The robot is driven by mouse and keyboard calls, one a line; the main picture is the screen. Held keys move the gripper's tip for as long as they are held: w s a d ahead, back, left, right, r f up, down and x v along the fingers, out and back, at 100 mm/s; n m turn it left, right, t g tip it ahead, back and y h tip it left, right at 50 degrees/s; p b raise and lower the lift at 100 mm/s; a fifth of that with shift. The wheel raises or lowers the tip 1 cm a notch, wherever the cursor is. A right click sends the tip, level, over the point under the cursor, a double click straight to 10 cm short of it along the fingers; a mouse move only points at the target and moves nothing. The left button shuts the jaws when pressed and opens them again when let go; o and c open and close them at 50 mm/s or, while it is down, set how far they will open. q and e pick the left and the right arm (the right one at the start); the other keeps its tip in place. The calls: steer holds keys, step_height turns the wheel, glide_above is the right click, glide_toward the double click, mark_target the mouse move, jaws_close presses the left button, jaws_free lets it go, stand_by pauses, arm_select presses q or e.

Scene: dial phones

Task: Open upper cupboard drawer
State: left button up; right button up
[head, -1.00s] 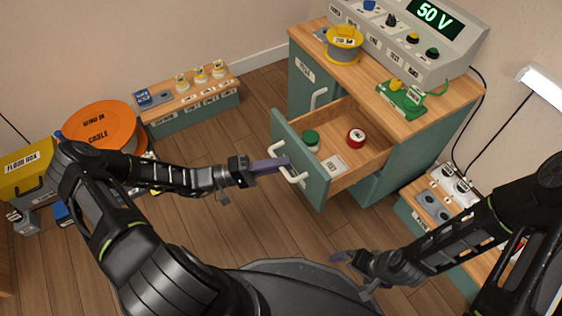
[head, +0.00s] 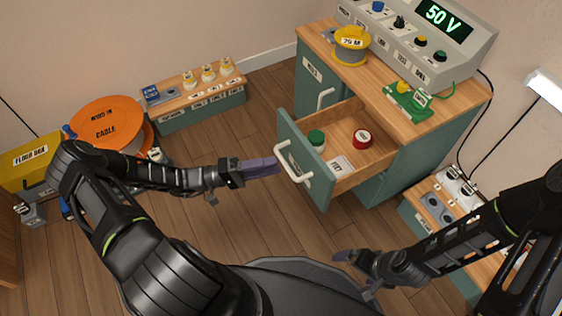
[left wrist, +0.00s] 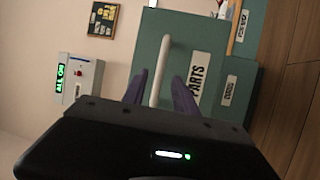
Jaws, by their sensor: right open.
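The green cupboard (head: 348,88) has its upper drawer (head: 307,173) pulled out, showing its wooden inside. In it lie a green-topped roll, a red roll (head: 361,139) and a white card. The drawer's white handle (head: 293,163) faces my left gripper (head: 262,167), which is just left of it and apart from it. In the left wrist view the two purple fingers (left wrist: 160,92) are spread, with the white handle (left wrist: 163,60) ahead between them on the drawer front labelled PARTS. My right gripper (head: 347,256) is open and empty, low over the floor.
A power supply reading 50 V (head: 425,35), a yellow spool (head: 351,46) and a green device (head: 408,99) sit on the cupboard top. A low bench (head: 200,100), an orange cable reel (head: 103,125) and a yellow box (head: 30,165) stand left. The floor between is clear.

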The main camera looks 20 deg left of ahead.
arm_select(q)
steer(key=v, duration=0.3)
steer(key=shift+s+a, duration=0.1)
steer(key=shift+a, duration=0.05)
stand_by(0.4)
